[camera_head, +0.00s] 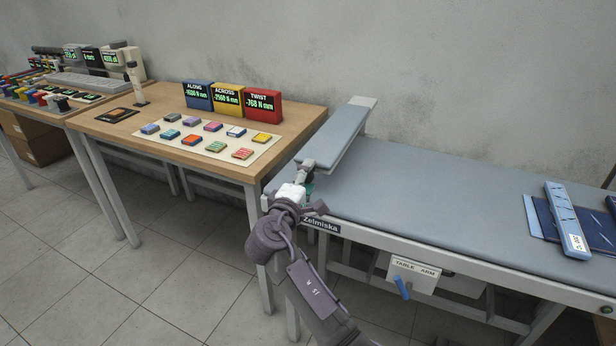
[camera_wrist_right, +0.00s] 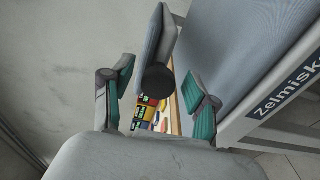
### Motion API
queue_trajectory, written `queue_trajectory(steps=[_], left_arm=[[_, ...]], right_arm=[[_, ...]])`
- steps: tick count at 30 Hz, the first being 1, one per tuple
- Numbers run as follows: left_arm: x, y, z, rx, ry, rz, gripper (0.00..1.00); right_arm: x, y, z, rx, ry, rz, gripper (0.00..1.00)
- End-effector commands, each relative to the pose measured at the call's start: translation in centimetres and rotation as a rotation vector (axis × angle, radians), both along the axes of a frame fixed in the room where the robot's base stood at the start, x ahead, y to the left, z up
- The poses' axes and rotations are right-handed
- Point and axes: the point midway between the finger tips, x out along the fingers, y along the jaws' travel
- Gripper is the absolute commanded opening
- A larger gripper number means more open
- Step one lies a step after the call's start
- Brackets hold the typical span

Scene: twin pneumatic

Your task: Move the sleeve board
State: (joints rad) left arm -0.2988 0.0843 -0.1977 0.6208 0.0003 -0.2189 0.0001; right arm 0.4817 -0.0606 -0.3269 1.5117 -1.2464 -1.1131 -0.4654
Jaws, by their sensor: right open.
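The sleeve board (camera_head: 338,135) is a narrow grey-blue padded board at the left end of the long ironing table, running away towards the wall. My right gripper (camera_head: 305,178) is at the board's near end. In the right wrist view, my right gripper (camera_wrist_right: 160,88) is open, with green-padded fingers spread apart. The sleeve board (camera_wrist_right: 153,38) shows beyond the fingers. A dark round knob-like part (camera_wrist_right: 157,80) at its near end lies between them in the picture. I cannot tell whether either finger touches it. My left gripper is not in view.
The grey padded ironing table (camera_head: 430,195) is clear in its middle. A blue board (camera_head: 567,220) lies on dark cloth at its right. A wooden table (camera_head: 160,122) with coloured readout boxes (camera_head: 227,98) and several small blocks stands at left. A lever labelled TABLE ARM (camera_head: 403,286) hangs in front.

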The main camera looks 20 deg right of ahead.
Motion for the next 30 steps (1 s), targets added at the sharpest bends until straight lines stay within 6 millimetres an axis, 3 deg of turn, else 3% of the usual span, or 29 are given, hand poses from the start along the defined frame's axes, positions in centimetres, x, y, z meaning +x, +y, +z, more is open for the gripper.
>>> queue_trajectory(steps=[12, 27, 30], left_arm=[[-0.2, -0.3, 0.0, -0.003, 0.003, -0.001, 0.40], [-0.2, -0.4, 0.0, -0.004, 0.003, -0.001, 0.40], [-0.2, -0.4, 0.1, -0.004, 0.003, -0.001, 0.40]], right_arm=[[-4.7, 4.2, 0.0, 0.001, 0.000, 0.003, 0.59], [-5.2, 4.5, 0.0, 0.001, 0.000, 0.002, 0.59], [-5.0, 4.6, -1.0, 0.006, 0.017, 0.014, 0.59]])
